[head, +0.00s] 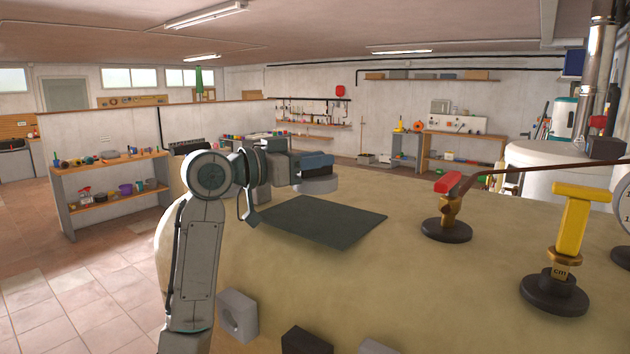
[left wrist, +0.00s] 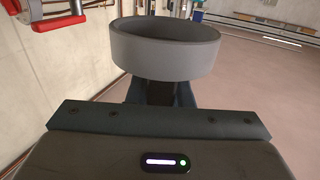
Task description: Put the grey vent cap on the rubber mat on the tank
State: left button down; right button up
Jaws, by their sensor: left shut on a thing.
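The grey vent cap (head: 316,186) is a short round ring or cup. My left gripper (head: 314,165) is shut on it and holds it near the far edge of the rubber mat, seemingly above the tank; its exact height is hard to tell. The cap also shows in the left wrist view (left wrist: 168,57), just beyond the jaws, which hide its near lower part. The dark rubber mat (head: 320,223) lies flat and bare on the tan tank top (head: 350,285). My right gripper is not in view.
A brass valve with a red handle (head: 449,205) and a yellow T-handled fitting (head: 568,240) stand on the tank to the right. A grey block with a hole (head: 237,314) and a dark block (head: 305,341) are at the near edge. The tank top between mat and valve is clear.

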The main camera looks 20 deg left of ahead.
aim_at(316, 178)
pick_arm(q)
jog(key=f+b, duration=0.3)
jog(key=shift+w+f, duration=0.3)
jog(key=shift+w+d+f, duration=0.1)
jog(key=shift+f, duration=0.1)
jog(key=shift+r, duration=0.15)
